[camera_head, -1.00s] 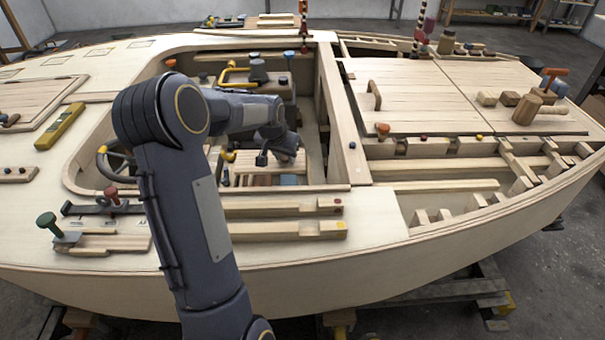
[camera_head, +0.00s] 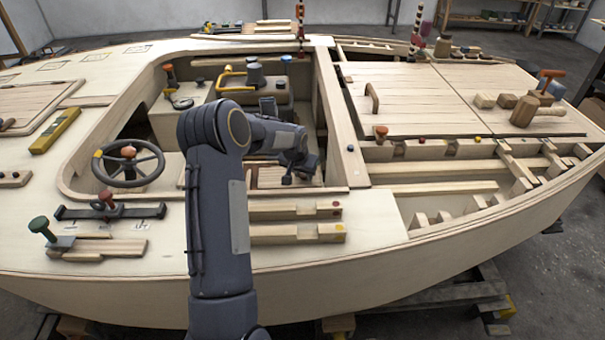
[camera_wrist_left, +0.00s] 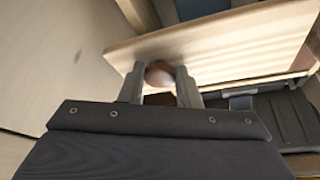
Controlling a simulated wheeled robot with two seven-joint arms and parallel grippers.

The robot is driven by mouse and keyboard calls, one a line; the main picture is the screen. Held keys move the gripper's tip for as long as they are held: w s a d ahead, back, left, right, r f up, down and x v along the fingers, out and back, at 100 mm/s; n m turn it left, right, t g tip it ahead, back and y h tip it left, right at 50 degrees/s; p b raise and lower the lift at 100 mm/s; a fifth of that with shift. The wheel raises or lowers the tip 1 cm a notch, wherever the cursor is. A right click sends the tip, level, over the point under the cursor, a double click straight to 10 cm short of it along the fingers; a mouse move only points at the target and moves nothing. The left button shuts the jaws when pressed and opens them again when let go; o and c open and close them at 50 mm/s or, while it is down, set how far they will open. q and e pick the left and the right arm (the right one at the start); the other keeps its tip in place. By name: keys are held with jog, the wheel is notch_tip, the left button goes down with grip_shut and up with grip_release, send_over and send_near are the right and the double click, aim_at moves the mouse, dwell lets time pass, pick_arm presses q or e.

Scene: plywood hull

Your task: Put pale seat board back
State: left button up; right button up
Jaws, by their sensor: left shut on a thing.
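In the left wrist view, the pale seat board (camera_wrist_left: 225,36) is a flat light wood board with a round brown knob (camera_wrist_left: 159,73). The two fingers of my left gripper (camera_wrist_left: 159,86) are shut on this knob, one on each side. The board extends beyond the fingers and looks tilted in this view. In the head view my left gripper (camera_head: 292,174) is down inside the open cockpit, near its right side. My forearm hides part of the cockpit, and I cannot clearly make out the board there. My right gripper is in neither view.
A dark steering wheel (camera_head: 128,164) stands at the cockpit's left. A plywood wall (camera_wrist_left: 60,60) runs close along the left of the wrist view. Notched pale beams (camera_head: 295,208) lie on the near deck. A planked hatch (camera_head: 418,98) with a handle lies to the right.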

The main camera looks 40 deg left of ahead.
pick_arm(q)
jog(key=shift+f+b, duration=0.5)
jog(key=shift+f, duration=0.05)
jog(key=o, duration=1.1)
jog(key=shift+r, duration=0.1)
jog(key=shift+r+p, duration=0.35)
jog(key=shift+p, duration=0.05)
jog(key=p+v, duration=0.1)
jog(key=v, duration=1.1)
jog(key=shift+r+p, duration=0.2)
jog(key=shift+p, duration=0.1)
